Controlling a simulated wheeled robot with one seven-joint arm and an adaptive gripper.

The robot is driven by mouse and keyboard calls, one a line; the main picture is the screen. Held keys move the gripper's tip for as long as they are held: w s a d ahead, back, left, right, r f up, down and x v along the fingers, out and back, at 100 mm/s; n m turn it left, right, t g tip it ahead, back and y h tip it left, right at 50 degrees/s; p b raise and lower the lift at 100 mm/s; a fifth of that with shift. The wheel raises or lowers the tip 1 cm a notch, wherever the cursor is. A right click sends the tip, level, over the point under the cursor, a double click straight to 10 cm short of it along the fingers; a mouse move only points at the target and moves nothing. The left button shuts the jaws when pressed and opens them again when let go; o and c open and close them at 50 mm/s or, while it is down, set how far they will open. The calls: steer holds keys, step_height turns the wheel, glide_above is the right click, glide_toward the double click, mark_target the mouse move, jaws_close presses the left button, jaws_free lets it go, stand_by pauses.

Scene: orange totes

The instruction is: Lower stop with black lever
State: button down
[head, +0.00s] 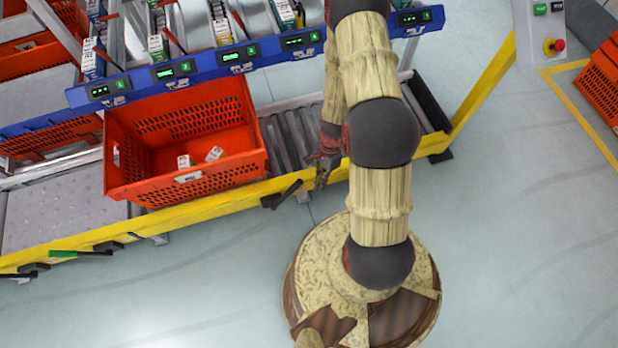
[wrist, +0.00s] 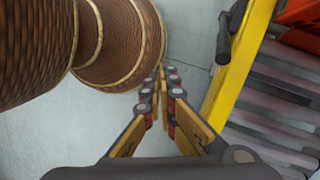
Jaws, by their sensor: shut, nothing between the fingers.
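The black lever (head: 283,194) sticks out from the front of the yellow conveyor rail, just right of the orange tote. Its handle points up and to the right in the head view. It also shows at the top of the wrist view (wrist: 226,38), beside the yellow rail. The stop that belongs to the lever cannot be made out.
The orange tote (head: 188,145) stands on the conveyor with two small white boxes inside. Bare rollers (head: 292,137) lie to its right. A green-handled lever (head: 78,254) and other black levers are further left along the yellow rail (head: 225,192). A blue display shelf (head: 215,66) runs above.

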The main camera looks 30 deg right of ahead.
steer(key=w+d+f+m+t+h, duration=0.1)
steer(key=w+d+f+m, duration=0.1)
steer(key=w+d+m, duration=0.2)
steer(key=shift+w+d+f+m+t+h, duration=0.4)
steer(key=shift+w+m, duration=0.3)
steer(key=shift+w, duration=0.35)
step_height(320, 180, down, 11)
steer(key=a+b, duration=0.1)
steer(key=b, duration=0.6)
steer(key=shift+w+a+r, duration=0.35)
steer(key=shift+a+r, duration=0.35)
steer(key=shift+a, duration=0.15)
steer(key=shift+w+a+r, duration=0.3)
steer(key=shift+a+r, duration=0.4)
steer(key=shift+a, duration=0.1)
